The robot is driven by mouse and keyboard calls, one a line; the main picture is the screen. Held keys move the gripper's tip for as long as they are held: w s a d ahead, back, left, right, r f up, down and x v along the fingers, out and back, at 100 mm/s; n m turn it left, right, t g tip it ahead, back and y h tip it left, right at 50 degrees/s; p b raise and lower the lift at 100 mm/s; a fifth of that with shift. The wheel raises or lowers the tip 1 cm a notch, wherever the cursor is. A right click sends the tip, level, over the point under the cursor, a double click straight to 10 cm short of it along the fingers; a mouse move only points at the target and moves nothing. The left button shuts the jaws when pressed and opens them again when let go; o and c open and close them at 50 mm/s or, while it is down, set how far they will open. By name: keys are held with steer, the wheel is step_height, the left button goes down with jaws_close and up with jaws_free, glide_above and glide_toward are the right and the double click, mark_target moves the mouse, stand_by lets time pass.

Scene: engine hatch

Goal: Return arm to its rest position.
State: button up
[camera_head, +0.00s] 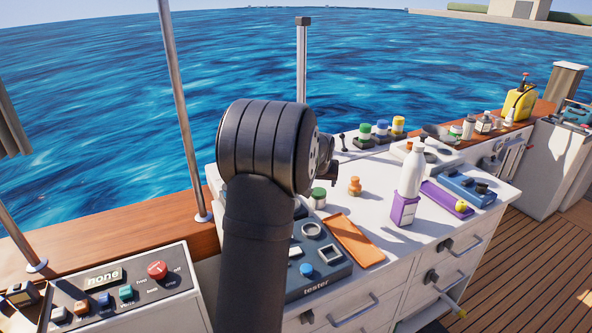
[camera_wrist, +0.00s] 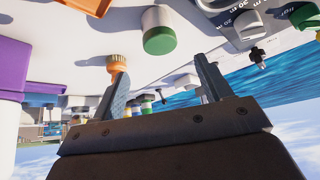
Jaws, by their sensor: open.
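My arm rises in the foreground of the head view and bends at a large black joint. Behind that joint, only a small dark part of my gripper (camera_head: 328,173) shows, above the white counter (camera_head: 385,235). In the wrist view, my gripper (camera_wrist: 160,85) has its two fingers spread wide with nothing between them. The wrist picture is upside down, with the counter at the top and the sky below. A green-capped jar (camera_wrist: 160,35) and an orange knob-like object (camera_wrist: 116,64) show beyond the fingers, apart from them as far as I can tell.
Near the arm are an orange tray (camera_head: 357,240), the tester box (camera_head: 320,272), a small orange bottle (camera_head: 354,186) and a white bottle (camera_head: 412,172) at a purple box (camera_head: 404,210). A metal post (camera_head: 302,60) stands behind. A drawer (camera_head: 435,308) appears open at lower right.

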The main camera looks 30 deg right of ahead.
mark_target(319, 192)
steer(key=x, duration=1.2)
steer(key=shift+f, duration=0.2)
steer(key=shift+r, duration=0.2)
steer(key=shift+a, duration=0.1)
